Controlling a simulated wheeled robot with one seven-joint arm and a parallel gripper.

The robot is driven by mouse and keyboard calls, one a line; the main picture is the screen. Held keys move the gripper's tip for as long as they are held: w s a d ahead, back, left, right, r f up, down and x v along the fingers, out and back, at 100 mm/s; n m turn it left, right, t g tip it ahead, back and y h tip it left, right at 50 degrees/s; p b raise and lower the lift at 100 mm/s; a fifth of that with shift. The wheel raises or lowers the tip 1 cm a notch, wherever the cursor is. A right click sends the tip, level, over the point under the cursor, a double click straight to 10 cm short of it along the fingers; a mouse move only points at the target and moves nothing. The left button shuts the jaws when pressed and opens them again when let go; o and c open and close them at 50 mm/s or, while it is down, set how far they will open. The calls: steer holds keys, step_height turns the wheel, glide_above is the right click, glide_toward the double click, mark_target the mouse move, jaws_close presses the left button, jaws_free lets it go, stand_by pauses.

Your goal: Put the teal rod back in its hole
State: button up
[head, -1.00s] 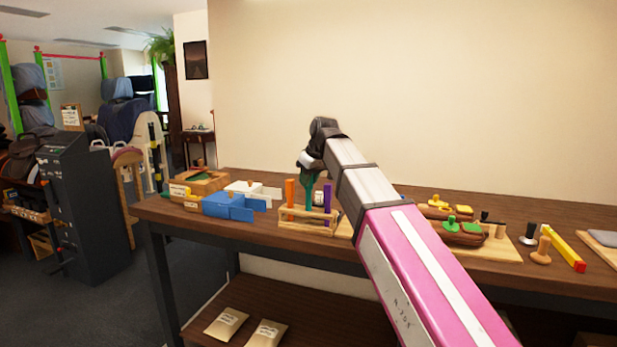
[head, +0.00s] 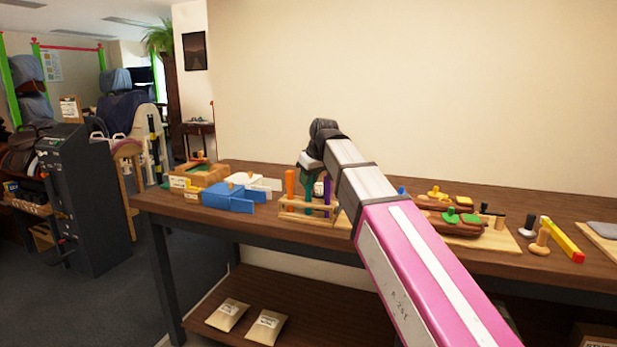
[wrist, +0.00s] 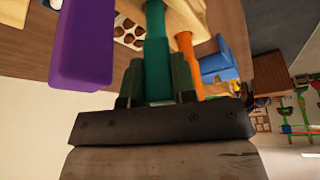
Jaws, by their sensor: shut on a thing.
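The teal rod (head: 308,188) is upright between the orange rod (head: 290,184) and the purple rod (head: 327,190) at the small wooden rack (head: 300,206). My gripper (head: 309,168) is above the rack, shut on the teal rod's upper part. In the wrist view the teal rod (wrist: 157,62) lies between my two fingers, with its thinner shaft running to the top edge. The purple rod (wrist: 82,45) and orange rod (wrist: 188,60) flank it there. The hole is hidden, so I cannot tell how deep the shaft is in the rack.
Blue and white boxes (head: 228,196) stand left of the rack. Boards with yellow and green knobbed pieces (head: 452,222) lie to the right, with a yellow bar (head: 562,240) beyond. My arm covers the table just right of the rack.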

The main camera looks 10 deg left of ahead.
steer(key=o, duration=0.9)
